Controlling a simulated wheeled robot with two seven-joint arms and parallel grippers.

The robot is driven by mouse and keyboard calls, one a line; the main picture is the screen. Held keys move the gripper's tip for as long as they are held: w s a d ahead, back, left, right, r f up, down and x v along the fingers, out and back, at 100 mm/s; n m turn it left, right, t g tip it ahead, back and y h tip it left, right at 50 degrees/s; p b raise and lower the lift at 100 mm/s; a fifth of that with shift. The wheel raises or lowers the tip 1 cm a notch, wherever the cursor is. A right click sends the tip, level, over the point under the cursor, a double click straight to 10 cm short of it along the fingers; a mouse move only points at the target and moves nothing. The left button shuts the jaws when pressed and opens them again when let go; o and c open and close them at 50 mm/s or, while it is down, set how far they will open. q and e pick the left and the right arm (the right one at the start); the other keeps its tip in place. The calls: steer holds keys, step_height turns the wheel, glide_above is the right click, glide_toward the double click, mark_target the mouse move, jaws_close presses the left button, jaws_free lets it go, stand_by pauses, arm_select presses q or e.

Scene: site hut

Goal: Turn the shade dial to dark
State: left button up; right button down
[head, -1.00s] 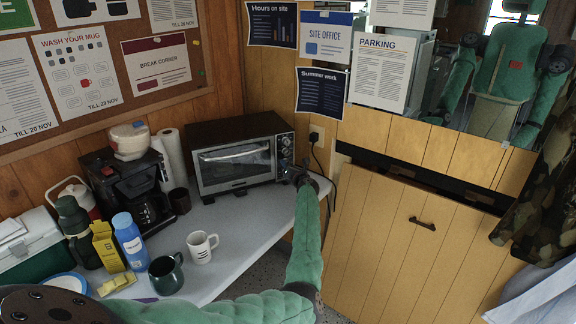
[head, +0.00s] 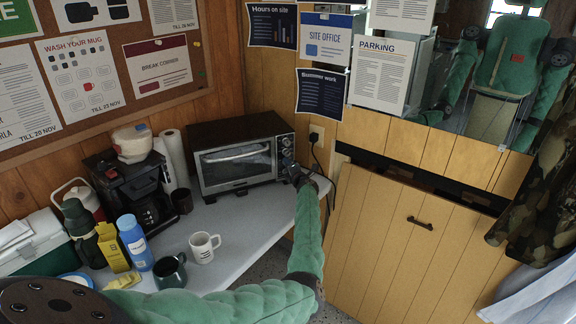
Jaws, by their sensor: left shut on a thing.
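The toaster oven (head: 236,157) stands at the back of the grey table, its glass door closed. Its control panel with small dark dials (head: 286,142) is on the right side of its front. My left arm reaches up to that panel. My left gripper (head: 291,167) is at the lower part of the panel, shut on a dial there. The gripper covers that dial, so its pointer and any shade marks cannot be read. My right gripper is out of view.
A white mug (head: 204,247), a dark green mug (head: 169,271), a blue bottle (head: 134,242) and a yellow box (head: 112,247) stand on the table (head: 236,222). A coffee maker (head: 128,190) is left of the oven. A wooden cabinet (head: 386,245) is at the right.

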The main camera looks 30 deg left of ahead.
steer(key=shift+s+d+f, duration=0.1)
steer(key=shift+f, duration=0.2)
arm_select(q)
steer(key=o, duration=1)
steer(key=shift+w+d, duration=0.1)
